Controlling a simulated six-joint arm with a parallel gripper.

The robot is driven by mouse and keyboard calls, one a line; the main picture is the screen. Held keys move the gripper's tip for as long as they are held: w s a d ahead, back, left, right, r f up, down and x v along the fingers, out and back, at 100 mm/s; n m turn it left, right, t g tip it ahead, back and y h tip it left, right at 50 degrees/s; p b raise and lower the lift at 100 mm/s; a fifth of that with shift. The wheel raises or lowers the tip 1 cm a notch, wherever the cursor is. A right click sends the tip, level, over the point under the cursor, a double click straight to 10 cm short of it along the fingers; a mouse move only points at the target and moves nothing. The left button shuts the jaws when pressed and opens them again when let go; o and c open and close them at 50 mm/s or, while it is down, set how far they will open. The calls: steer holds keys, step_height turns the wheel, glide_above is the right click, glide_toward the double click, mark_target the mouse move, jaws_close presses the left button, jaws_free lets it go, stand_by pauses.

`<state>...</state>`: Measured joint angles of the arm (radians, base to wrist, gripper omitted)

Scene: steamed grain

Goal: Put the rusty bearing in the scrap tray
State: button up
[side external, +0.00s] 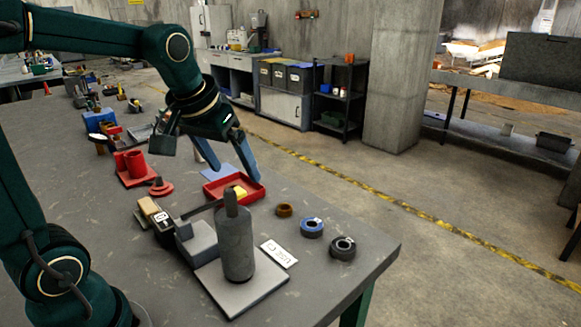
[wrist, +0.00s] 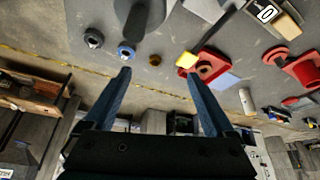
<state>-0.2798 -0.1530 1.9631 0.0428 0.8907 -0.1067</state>
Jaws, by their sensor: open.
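The rusty bearing (side external: 284,210) is a small brown ring lying flat on the grey bench; it also shows in the wrist view (wrist: 155,60). The red tray (side external: 254,194), which looks like the scrap tray, sits left of it with a yellow piece (side external: 240,191) at its near side. The tray also shows in the wrist view (wrist: 216,59). My gripper (side external: 237,173) is open and empty, above the bench by the tray in the side view. In the wrist view its fingertips (wrist: 157,71) are wide apart, with the rusty bearing showing between them.
A blue-marked bearing (side external: 312,228) and a dark bearing (side external: 342,248) lie in a row with the rusty one. A grey post on a plate (side external: 236,245) stands in front, with a white card (side external: 279,254) beside it. Red fixtures (side external: 135,167) stand left.

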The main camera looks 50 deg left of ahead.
mark_target(225, 196)
steer(key=s+d+m, duration=0.1)
steer(key=s+d, duration=0.1)
steer(key=s+d+m, duration=0.1)
steer(key=s+d, duration=0.1)
steer(key=s, duration=0.1)
steer(key=shift+d+f+t+h, duration=0.1)
steer(key=shift+d+t+h, duration=0.25)
steer(key=shift+t+h, duration=0.05)
steer(key=s+d+f+m, duration=0.1)
steer(key=s+d, duration=0.1)
steer(key=s, duration=0.1)
steer(key=s+d+f+m+h, duration=0.1)
steer(key=s, duration=0.2)
steer(key=shift+s+d+f, duration=0.2)
steer(key=shift+d+f, duration=0.1)
steer(key=shift+d, duration=0.05)
